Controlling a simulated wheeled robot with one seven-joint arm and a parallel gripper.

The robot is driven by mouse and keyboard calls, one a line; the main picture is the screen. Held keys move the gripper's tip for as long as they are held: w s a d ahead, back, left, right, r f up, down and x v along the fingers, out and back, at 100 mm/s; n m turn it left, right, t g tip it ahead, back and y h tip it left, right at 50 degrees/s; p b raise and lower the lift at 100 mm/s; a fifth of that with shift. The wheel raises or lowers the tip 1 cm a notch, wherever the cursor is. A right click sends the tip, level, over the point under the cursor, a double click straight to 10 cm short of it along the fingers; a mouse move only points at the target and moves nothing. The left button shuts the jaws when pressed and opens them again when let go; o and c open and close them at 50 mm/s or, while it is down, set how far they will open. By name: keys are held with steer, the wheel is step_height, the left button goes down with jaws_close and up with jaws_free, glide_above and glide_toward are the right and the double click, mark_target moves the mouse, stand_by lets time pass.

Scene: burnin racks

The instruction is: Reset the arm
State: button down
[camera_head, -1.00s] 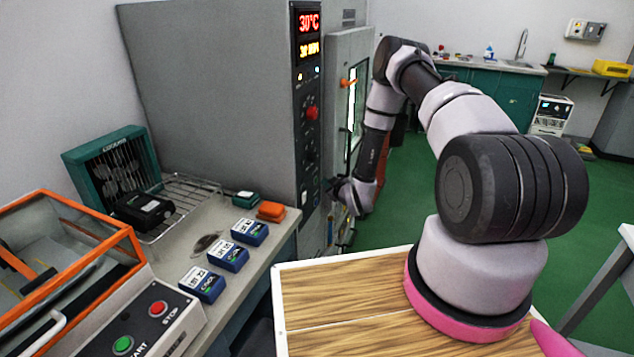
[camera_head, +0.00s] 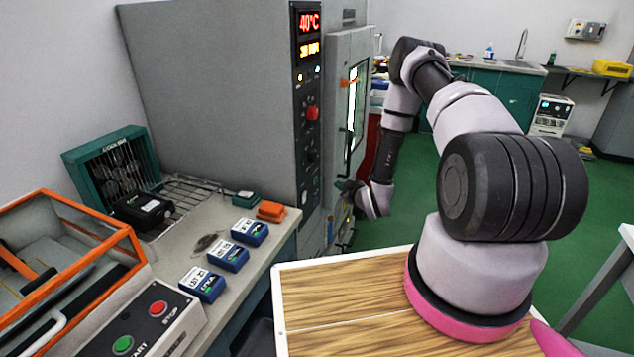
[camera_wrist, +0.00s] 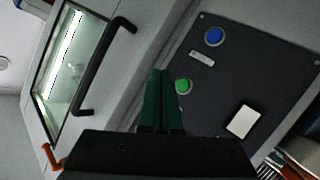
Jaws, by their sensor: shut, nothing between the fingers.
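My arm reaches out from its pink-ringed base in the head view. My gripper (camera_head: 346,187) is low beside the front of the grey burn-in chamber (camera_head: 215,80), partly hidden by my wrist. In the wrist view my gripper (camera_wrist: 161,72) has its two green fingers together, with nothing between them. Beyond the fingers is a dark panel (camera_wrist: 215,85) with a blue button (camera_wrist: 214,36), a green button (camera_wrist: 183,86) and a white switch (camera_wrist: 243,121). I cannot tell whether the fingertips touch the panel; they appear apart.
The chamber door (camera_wrist: 75,70) has a lit window and a black handle (camera_wrist: 103,68), with an orange latch (camera_wrist: 50,155). A display (camera_head: 309,22) reads 40°C. Several blue boxes (camera_head: 228,257) stand on the left bench. Green floor (camera_head: 415,210) is open to the chamber's right.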

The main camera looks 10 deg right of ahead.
stand_by(0.5)
steer(key=w+d+r+m+g+h, duration=0.1)
steer(key=w+d+r+m, duration=0.1)
steer(key=r, duration=1)
steer(key=w+d+r+m+g+h, duration=0.1)
steer(key=w+d+r+m, duration=0.1)
steer(key=r, duration=0.9)
steer(key=s+r+m+g+h, duration=0.15)
steer(key=s+r, duration=0.25)
steer(key=r, duration=0.7)
steer(key=s+r+m+g, duration=0.2)
steer(key=s+r+m, duration=0.2)
steer(key=s+r, duration=0.95)
steer(key=s+a+r+m+y, duration=0.1)
steer(key=s+a+r, duration=0.1)
steer(key=s, duration=0.9)
steer(key=s+a+r+m+g+y, duration=0.1)
steer(key=s+a+r+m, duration=0.1)
steer(key=s, duration=0.9)
steer(key=shift+s+a+r, duration=0.15)
steer(key=shift+a+r, duration=0.05)
steer(key=shift+a, duration=0.15)
steer(key=shift+g, duration=0.25)
